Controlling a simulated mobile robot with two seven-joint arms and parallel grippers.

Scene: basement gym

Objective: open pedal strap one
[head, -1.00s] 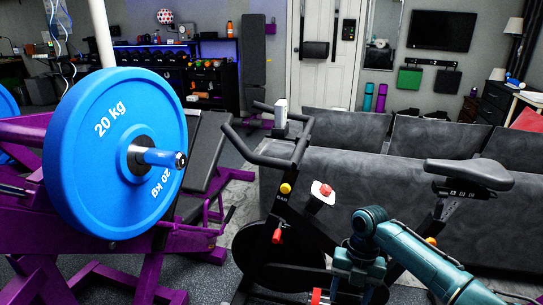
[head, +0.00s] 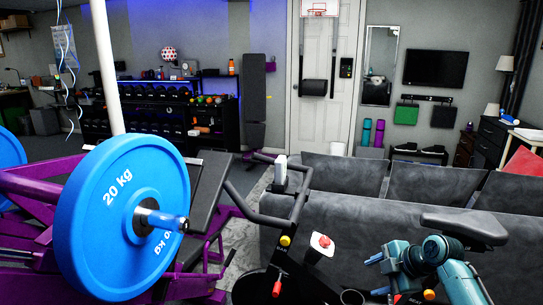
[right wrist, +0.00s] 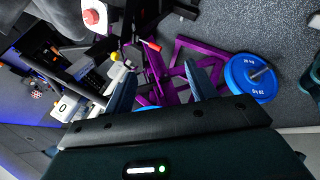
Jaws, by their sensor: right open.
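The exercise bike stands in front of me in the head view, with dark handlebars (head: 268,217) and a black saddle (head: 464,226). My left gripper is out of view.
A purple weight bench with a blue 20 kg plate (head: 122,218) stands close on the left. A grey sofa (head: 345,208) lies just behind the bike. A red-topped white knob (head: 322,243) and a red lever (head: 277,289) stick out from the bike.

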